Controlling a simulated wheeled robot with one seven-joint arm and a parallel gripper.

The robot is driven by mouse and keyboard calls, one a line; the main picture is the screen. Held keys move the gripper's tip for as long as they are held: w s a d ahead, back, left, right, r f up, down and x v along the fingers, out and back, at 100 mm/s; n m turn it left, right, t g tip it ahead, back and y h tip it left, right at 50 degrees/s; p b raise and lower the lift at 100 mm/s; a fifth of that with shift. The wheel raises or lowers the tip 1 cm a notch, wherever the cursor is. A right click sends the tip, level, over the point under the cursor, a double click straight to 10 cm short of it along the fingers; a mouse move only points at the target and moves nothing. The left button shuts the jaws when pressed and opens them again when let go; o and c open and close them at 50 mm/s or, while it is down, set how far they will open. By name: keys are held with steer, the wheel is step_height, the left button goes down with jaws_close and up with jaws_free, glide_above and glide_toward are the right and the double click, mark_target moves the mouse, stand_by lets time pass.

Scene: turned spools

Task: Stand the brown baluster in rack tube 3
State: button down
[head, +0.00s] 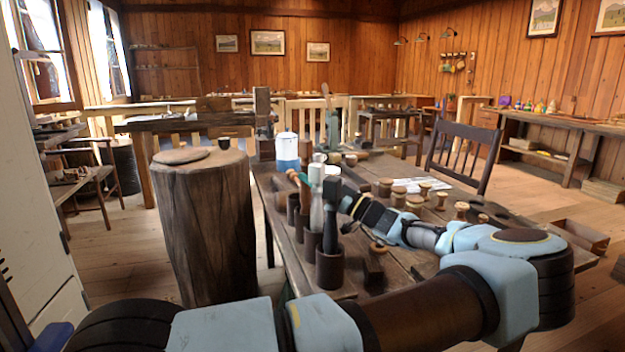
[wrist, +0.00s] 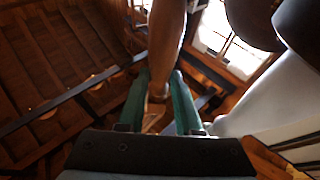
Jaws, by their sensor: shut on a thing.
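My gripper is shut on the brown baluster (wrist: 166,45), which runs up between the two green fingers (wrist: 160,82) in the wrist view. In the head view the baluster (head: 305,187) is a narrow reddish-brown piece among the rack's upright pieces, partly hidden by them. The rack's dark tubes (head: 329,270) stand in a row along the table's left side; I cannot read their numbers. A black-bodied piece (head: 330,218) stands in the nearest tube and a pale grey one (head: 316,210) just behind it. Whether the baluster's lower end is inside a tube is hidden.
Several short wooden spools (head: 399,197) stand on the table (head: 276,222) beyond my arm. A blue and white canister (head: 287,152) is behind the rack. A tree-stump block (head: 203,225) stands left of the table. In the wrist view a large pale shape (wrist: 262,95) is close on the right.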

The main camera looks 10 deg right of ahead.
steer(key=c, duration=0.5)
jaws_free()
steer(key=shift+d, duration=0.1)
steer(key=b+v, duration=0.2)
steer(key=v, duration=0.8)
steer(key=shift+s+d+f+b, duration=0.2)
steer(key=shift+s+f+b, duration=0.05)
steer(key=shift+b, duration=0.1)
steer(key=shift+r, duration=0.1)
